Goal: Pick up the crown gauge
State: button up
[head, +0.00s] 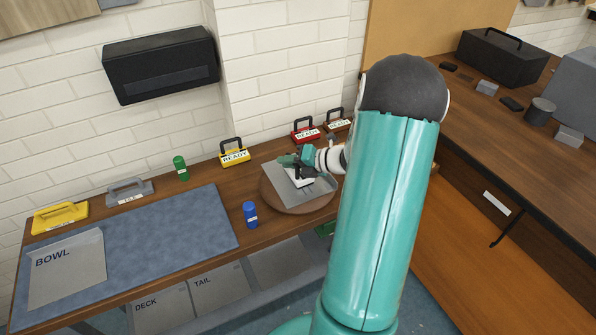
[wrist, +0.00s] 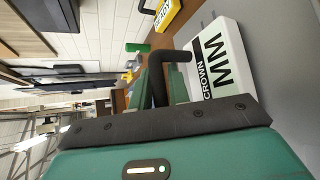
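The crown gauge (wrist: 220,62) is a white block with a black band reading CROWN, large MM lettering and a black loop handle (wrist: 158,78). In the head view the gauge (head: 298,178) sits at the grey plate on the round wooden stand, partly hidden by my gripper. My gripper (head: 300,161) is right at the gauge. In the wrist view its green fingers (wrist: 160,88) lie on either side of the handle bar, with little gap showing. The fingertips and any contact are not clear. The lower part of the handle is hidden behind the gripper body.
The round stand (head: 270,198) has a blue bottle (head: 250,214) to its left. Yellow (head: 234,153) and red (head: 305,131) READY blocks stand behind. A blue mat (head: 150,240) with a BOWL sheet (head: 68,275) covers the left bench. A second bench (head: 470,130) lies right.

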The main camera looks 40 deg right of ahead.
grip_shut()
jog(key=shift+r, duration=0.15)
